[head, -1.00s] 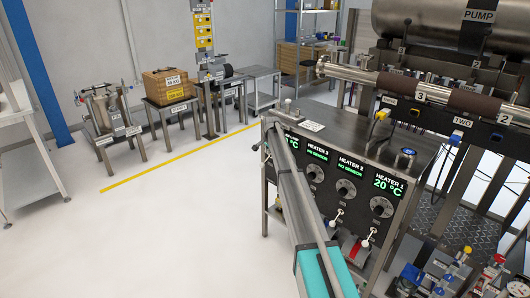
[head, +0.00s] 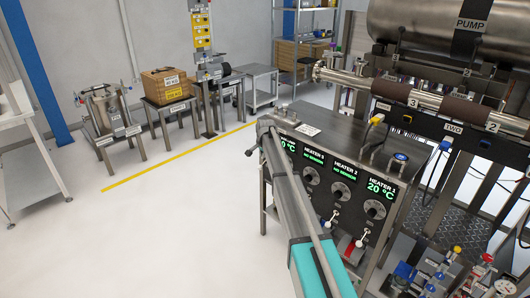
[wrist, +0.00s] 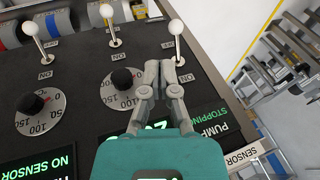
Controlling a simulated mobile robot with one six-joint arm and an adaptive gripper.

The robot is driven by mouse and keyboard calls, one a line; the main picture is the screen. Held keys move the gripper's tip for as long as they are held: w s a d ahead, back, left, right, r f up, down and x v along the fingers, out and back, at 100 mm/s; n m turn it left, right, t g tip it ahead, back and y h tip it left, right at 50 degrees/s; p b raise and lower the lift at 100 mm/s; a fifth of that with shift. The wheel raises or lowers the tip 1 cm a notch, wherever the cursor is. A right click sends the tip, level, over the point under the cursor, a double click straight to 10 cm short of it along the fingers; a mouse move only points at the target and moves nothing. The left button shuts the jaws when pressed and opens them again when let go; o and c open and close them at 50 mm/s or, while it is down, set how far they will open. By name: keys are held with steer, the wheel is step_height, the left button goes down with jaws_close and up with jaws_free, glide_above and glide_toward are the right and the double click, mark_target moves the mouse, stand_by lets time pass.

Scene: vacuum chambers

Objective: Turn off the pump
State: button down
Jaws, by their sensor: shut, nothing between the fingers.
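The black control panel (wrist: 90,70) fills most of the wrist view. A green display (wrist: 212,121) at its right reads PUMP STOPPING. Above it stands the white ball-tipped pump switch (wrist: 175,28), with its ON label beside it. My gripper (wrist: 166,70) is shut and empty, with its fingertips close to the foot of this switch. I cannot tell whether they touch it. In the head view my arm crosses the left part of the heater cabinet (head: 335,205) and hides the pump display; my fingertips cannot be made out there.
Two other white-tipped switches (wrist: 107,11) (wrist: 31,29) and black dials (wrist: 122,78) lie left of my gripper. Pipework (head: 400,92) and a large tank labelled PUMP (head: 430,25) stand at the right. The floor (head: 170,235) at left is clear.

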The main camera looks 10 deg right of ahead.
steer(key=shift+s+a+r, duration=0.3)
steer(key=shift+s+a, duration=0.05)
steer(key=shift+s, duration=0.1)
steer(key=s+r+n+g+p, duration=0.1)
steer(key=s+r+n+p, duration=0.2)
steer(key=s, duration=1.3)
steer(key=s+r+n+g+p, duration=0.1)
steer(key=s+r+n+p, duration=0.3)
steer(key=s, duration=1.3)
steer(key=s+r+n+g+p, duration=0.2)
steer(key=s+p, duration=0.3)
steer(key=s, duration=1.2)
steer(key=shift+d+r+n, duration=0.25)
steer(key=shift+r+n, duration=0.45)
